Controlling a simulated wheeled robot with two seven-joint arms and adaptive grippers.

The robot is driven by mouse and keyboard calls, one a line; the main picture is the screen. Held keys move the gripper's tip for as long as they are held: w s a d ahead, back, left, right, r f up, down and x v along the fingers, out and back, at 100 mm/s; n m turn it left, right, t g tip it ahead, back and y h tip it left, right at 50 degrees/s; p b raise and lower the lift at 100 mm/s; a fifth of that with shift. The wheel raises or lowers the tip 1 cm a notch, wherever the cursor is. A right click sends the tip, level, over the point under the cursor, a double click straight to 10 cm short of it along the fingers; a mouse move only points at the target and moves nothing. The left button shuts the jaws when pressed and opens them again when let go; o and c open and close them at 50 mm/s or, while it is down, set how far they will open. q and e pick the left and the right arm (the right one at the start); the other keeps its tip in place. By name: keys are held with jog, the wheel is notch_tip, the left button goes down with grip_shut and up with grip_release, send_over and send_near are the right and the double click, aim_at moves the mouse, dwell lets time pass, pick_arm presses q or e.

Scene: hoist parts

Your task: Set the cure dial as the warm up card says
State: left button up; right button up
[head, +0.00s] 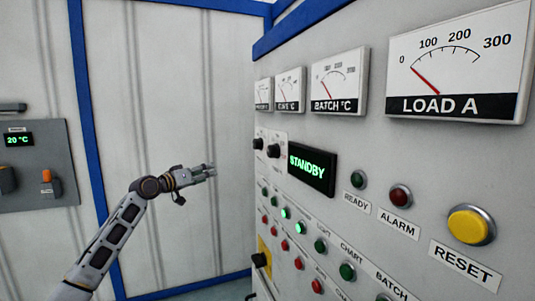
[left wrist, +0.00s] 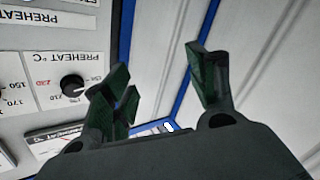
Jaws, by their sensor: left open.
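Two small black dials sit below the small gauges on the panel in the head view: a left one (head: 258,143) and a right one (head: 273,150), which may be the cure dial; its label is too small to read. In the left wrist view, upside down, a black dial (left wrist: 72,85) sits on a white plate reading PREHEAT °C. Part of a neighbouring scale with 150 and 170 shows at the left edge. No warm up card can be made out. My left gripper (head: 212,170) is open and empty, left of the panel and apart from it; its fingers (left wrist: 158,62) show in the wrist view.
The panel carries a green STANDBY display (head: 311,168), a LOAD A meter (head: 455,62), a yellow RESET button (head: 470,225) and rows of green and red lamps or buttons. A grey box (head: 38,165) reading 20 °C hangs at left. The space before the white wall (head: 190,90) is free.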

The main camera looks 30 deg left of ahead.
pick_arm(q)
jog(key=s+d+r+m+g+h, duration=0.2)
jog(key=s+d+r+h, duration=0.2)
jog(key=d, duration=0.5)
jog(key=s+d+r+m+g+h, duration=0.2)
jog(key=s+d+r+h, duration=0.3)
jog(key=s+d+r, duration=0.2)
jog(key=shift+s+d+r+m+h, duration=0.2)
jog(key=shift+s+d+m+h, duration=0.1)
jog(key=shift+d, duration=0.8)
jog(key=shift+w+d, duration=0.1)
jog(key=shift+w, duration=0.1)
